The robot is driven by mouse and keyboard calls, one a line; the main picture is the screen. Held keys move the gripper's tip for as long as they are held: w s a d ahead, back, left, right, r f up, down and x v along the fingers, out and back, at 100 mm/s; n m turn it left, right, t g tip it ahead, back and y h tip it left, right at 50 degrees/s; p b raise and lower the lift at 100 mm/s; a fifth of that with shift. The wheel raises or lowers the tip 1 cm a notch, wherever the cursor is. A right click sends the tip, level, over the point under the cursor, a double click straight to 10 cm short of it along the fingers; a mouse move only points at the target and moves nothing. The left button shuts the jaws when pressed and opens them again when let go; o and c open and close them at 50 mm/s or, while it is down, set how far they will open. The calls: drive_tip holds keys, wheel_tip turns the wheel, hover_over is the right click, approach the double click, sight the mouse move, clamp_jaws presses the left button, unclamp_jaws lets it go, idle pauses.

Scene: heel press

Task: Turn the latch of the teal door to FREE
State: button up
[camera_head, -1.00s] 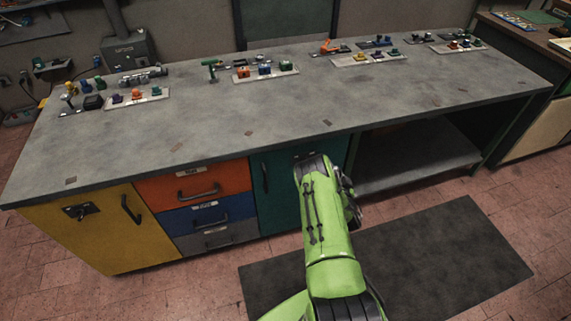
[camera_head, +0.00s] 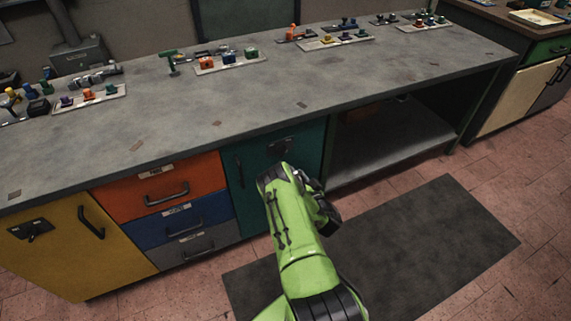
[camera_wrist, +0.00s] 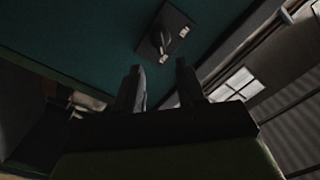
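The teal door (camera_head: 262,188) is the cabinet front under the bench, right of the drawers, and looks shut. Its dark latch (camera_head: 281,147) sits near the door's top, just above my arm's end. In the wrist view the latch (camera_wrist: 165,42) is a dark plate with a knob and two small pale labels, too small to read. My gripper (camera_wrist: 158,83) points toward the teal door, its two dark fingers apart with nothing between them. The latch lies beyond the fingertips, apart from them. In the head view my green arm hides the gripper fingers.
A vertical handle (camera_head: 239,172) is on the teal door's left side. Orange, blue and grey drawers stand left of it, then a yellow door (camera_head: 70,250) with its own latch. An open shelf bay (camera_head: 390,145) is to the right. A dark mat (camera_head: 400,240) lies on the floor.

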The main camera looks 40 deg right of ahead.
sight(284, 154)
drive_tip(key=b+x, duration=0.2)
drive_tip(key=x, duration=0.7)
drive_tip(key=shift+w+f+b, duration=0.1)
drive_tip(key=shift+f+b, duration=0.05)
drive_tip(key=shift+b, duration=0.25)
drive_tip(key=shift+w+d, duration=0.15)
drive_tip(key=shift+w, duration=0.15)
clamp_jaws()
